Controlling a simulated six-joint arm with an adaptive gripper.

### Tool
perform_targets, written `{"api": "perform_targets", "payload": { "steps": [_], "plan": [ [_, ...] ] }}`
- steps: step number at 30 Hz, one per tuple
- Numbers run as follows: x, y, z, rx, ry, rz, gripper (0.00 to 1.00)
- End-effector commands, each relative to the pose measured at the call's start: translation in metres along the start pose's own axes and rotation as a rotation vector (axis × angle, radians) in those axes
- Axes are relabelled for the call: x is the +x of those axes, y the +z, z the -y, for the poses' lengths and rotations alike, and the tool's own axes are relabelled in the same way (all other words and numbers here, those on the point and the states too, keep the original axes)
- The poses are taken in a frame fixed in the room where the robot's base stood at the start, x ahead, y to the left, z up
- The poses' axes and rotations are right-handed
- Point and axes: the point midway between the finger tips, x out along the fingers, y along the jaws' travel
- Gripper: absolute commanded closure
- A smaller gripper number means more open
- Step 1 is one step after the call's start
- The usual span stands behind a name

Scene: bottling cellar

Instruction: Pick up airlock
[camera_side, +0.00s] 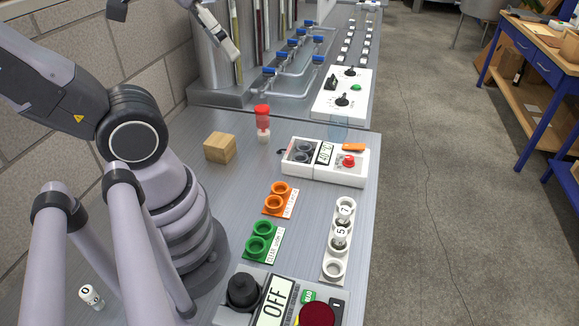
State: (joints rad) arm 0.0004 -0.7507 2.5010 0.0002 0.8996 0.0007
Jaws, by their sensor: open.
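A small upright piece with a red upper body and a pale lower end, which looks like the airlock (262,118), stands on the grey bench beside a wooden block.
The wooden block (220,148) is left of the airlock. Orange (279,199), green (262,242) and white (333,267) holders stand nearer. Blue-handled valves (292,68) and pipes are behind.

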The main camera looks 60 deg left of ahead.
Motion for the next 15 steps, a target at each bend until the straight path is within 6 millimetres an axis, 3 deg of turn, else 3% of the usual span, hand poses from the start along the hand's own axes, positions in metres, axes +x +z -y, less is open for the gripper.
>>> {"api": "perform_targets", "payload": {
  "steps": [4, 15],
  "plan": [
    [0.0000, -0.0002, 0.0000, -0.001, 0.000, 0.000, 0.21],
    [0.0037, -0.0027, 0.0031, 0.013, -0.016, 0.035, 0.21]
  ]
}}
